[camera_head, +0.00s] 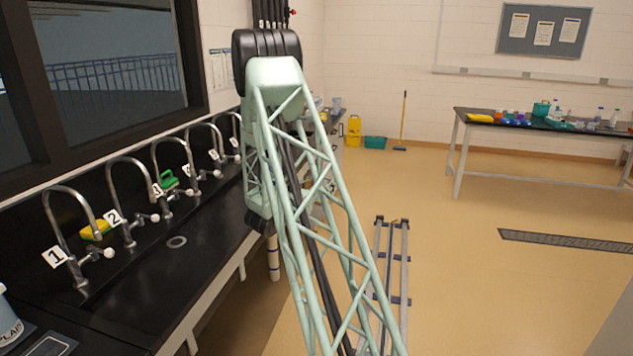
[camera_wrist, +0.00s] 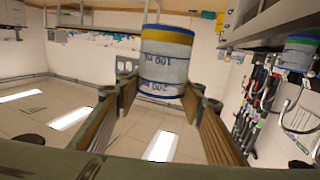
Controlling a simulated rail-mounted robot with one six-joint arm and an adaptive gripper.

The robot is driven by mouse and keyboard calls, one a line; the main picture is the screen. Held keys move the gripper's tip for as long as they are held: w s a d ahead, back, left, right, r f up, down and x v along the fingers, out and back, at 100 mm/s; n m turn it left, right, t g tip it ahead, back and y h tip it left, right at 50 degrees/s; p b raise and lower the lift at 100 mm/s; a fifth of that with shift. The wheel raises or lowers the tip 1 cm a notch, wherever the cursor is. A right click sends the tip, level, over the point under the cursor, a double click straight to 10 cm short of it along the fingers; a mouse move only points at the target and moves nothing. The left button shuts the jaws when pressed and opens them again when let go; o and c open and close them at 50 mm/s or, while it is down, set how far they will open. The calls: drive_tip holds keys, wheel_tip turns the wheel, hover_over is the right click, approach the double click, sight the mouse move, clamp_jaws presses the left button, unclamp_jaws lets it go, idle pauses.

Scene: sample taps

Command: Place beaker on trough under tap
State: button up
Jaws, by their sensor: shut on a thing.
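In the wrist view, which looks upside down, my gripper (camera_wrist: 160,90) has its two brown-padded fingers on either side of the beaker (camera_wrist: 162,62). The beaker is whitish with dark lettering and blue and yellow bands. My gripper is shut on it and holds it clear of any surface seen. In the head view I cannot make out the gripper or beaker behind my arm. A row of several curved metal taps stands along the black bench at left, with number cards such as tap 1 (camera_head: 68,230) and tap 2 (camera_head: 128,200). The trough (camera_head: 165,262) appears as the dark bench strip before them.
A pale tub (camera_head: 7,325) stands at the near left edge. A grey ring (camera_head: 176,242) marks the bench.

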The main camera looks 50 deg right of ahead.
drive_tip(key=s+a+f+m+g+b, duration=0.1)
drive_tip(key=s+a+f+m+g, duration=0.2)
drive_tip(key=s+a+m+g, duration=0.1)
drive_tip(key=shift+s+a+g+y+b, duration=0.3)
drive_tip(key=shift+s+a+g, duration=0.4)
drive_tip(key=shift+s+g, duration=0.45)
drive_tip(key=shift+d+f+t, duration=0.1)
drive_tip(key=shift+d+t, duration=0.1)
drive_tip(key=shift+t, duration=0.05)
